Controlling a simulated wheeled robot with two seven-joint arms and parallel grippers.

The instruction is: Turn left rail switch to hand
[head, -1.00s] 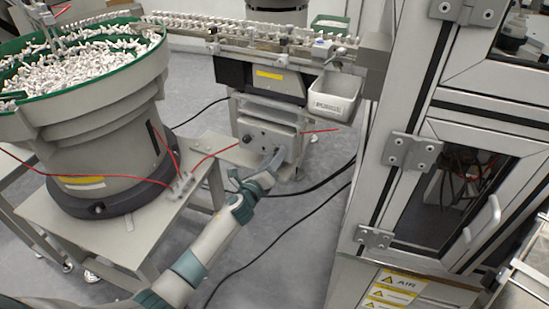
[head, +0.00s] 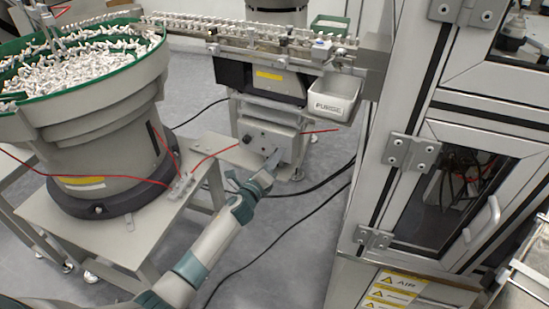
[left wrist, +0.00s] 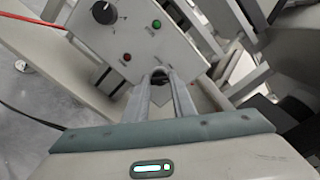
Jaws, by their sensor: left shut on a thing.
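The pale rail control box (head: 266,139) stands below the feed rail in the head view. It also shows in the left wrist view (left wrist: 144,45), with a black knob (left wrist: 103,12), a green light (left wrist: 156,24) and a red light (left wrist: 127,57). My left gripper (head: 275,157) is at the lower right of the box face. In the left wrist view its fingers (left wrist: 160,76) are shut on a small dark switch at the box's lower edge. The fingers hide most of the switch, so its angle is unclear. My right gripper is not in view.
A bowl feeder (head: 105,125) full of white parts stands on a table at the left. A white bin (head: 334,96) hangs under the rail. A framed machine cabinet (head: 375,185) stands at the right. Red and black cables run near my left arm.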

